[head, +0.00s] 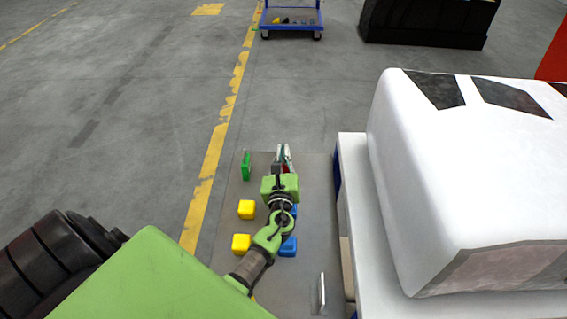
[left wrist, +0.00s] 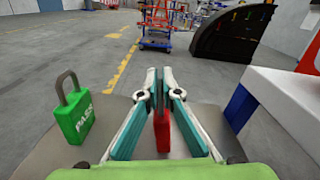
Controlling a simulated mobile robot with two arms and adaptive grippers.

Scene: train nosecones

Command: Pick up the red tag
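The red tag (left wrist: 162,131) is a padlock-shaped piece with a dark shackle, seen nearly edge-on in the left wrist view. It is upright between the fingers of my left gripper (left wrist: 160,80). The fingertips are close together on either side of its shackle and look shut on it. In the head view my left gripper (head: 283,156) is at the far end of the grey board, and its fingers mostly hide the tag. Whether the tag still touches the board is not clear. My right gripper is not in view.
A green PASS tag (head: 246,165) stands left of the gripper on the grey board (head: 315,225). Yellow blocks (head: 246,209), blue blocks (head: 288,247) and a white tag (head: 322,290) are nearer. A white nosecone (head: 470,170) stands right. A blue cart (head: 291,30) is far ahead.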

